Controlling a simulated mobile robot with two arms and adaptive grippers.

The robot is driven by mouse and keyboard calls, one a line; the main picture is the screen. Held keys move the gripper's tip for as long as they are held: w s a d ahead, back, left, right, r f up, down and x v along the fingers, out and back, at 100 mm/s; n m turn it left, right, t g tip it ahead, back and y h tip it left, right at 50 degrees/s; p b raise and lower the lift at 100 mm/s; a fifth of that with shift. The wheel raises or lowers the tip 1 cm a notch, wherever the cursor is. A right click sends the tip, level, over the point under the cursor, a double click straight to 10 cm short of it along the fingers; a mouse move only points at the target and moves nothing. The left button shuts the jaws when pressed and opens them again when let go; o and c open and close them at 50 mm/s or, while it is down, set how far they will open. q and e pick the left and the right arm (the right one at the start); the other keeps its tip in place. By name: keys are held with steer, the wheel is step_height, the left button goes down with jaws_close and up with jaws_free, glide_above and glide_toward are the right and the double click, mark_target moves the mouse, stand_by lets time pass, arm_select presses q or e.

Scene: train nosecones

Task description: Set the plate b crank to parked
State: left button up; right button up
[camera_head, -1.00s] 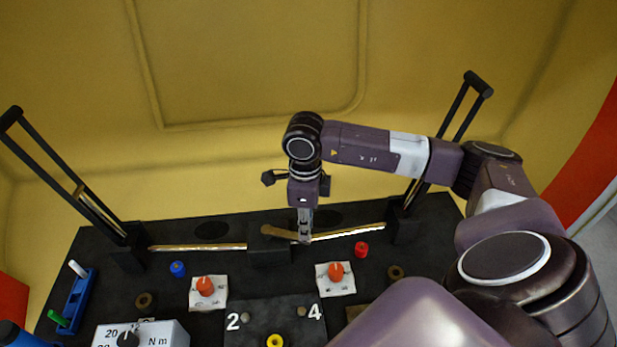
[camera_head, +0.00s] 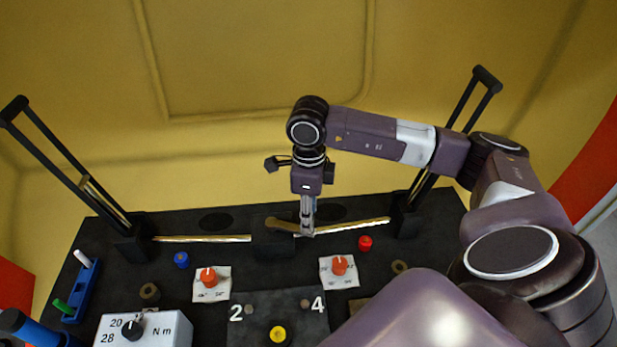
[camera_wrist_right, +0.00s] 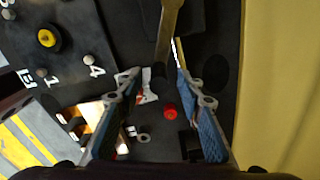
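A flat brass-brown lever (camera_head: 283,225) lies at the dark central block at the back of the black panel, in line with two bright rods. I see no label naming it as the plate b crank. My right gripper (camera_head: 307,233) points down at the lever's right end. In the right wrist view, the lever (camera_wrist_right: 168,35) reaches down between the fingertips of the right gripper (camera_wrist_right: 156,76). The fingers stand apart with a visible gap; I see no firm contact. My left gripper is out of view.
Two orange knobs on white plates, the left knob (camera_head: 208,275) and right knob (camera_head: 340,264), sit in front. A red cap (camera_head: 365,243) and a blue cap (camera_head: 181,260) stand nearby. Tall black handles rise on both sides. A torque box (camera_head: 165,330) is at front left.

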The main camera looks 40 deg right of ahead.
step_height(320, 180, up, 10)
steer(key=shift+r, duration=0.25)
steer(key=shift+c, duration=0.2)
